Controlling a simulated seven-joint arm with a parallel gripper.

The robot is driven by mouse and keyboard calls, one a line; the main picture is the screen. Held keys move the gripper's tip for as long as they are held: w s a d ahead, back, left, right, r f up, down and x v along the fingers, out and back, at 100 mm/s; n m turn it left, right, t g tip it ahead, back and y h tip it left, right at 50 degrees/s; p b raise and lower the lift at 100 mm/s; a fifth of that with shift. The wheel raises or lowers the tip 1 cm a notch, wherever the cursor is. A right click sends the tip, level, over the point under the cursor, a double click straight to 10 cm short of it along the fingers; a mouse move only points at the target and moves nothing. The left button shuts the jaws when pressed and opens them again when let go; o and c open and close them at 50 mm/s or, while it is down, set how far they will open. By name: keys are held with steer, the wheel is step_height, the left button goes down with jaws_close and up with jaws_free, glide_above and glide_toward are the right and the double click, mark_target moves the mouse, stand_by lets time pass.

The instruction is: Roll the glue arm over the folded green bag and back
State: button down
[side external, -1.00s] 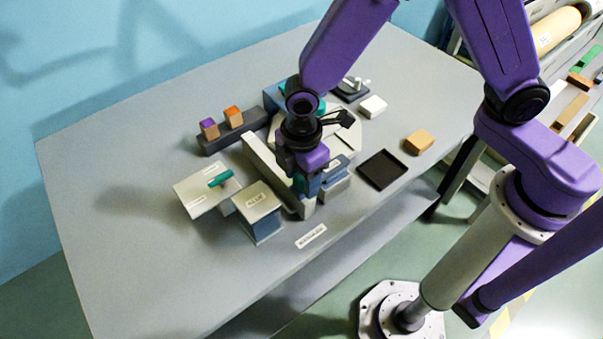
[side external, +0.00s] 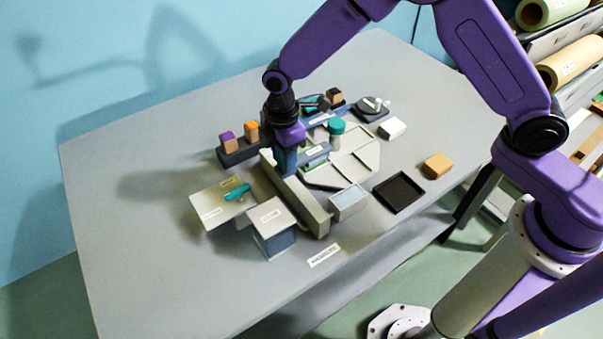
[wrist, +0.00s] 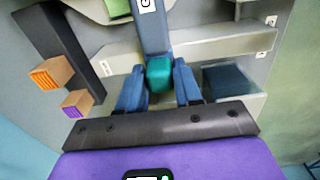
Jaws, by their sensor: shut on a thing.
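My gripper (wrist: 158,85) is shut on the teal knob (wrist: 159,74) at the end of the blue-grey glue arm (wrist: 152,30). In the side view my gripper (side external: 287,168) is down near the back end of the long pale bar (side external: 300,203) and hides the knob. The glue arm (side external: 314,150) reaches right from it over the near-left part of the pale angular plate (side external: 352,165). A small piece of green, likely the folded bag (wrist: 118,8), shows beside the arm at the top of the wrist view. Most of it is hidden.
A dark rack with purple-topped (side external: 229,142) and orange-topped (side external: 252,131) blocks stands left of my gripper. A labelled box (side external: 272,219) and a pale board with a teal handle (side external: 237,193) are nearer. A black tray (side external: 399,193) lies right. The left table is clear.

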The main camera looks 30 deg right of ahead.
steer(key=w, duration=0.6)
steer(key=shift+w, duration=0.25)
steer(key=c, duration=0.8)
jaws_free()
steer(key=shift+c, duration=0.2)
steer(key=shift+r, duration=0.1)
step_height(320, 180, up, 17)
steer(key=shift+r, duration=0.15)
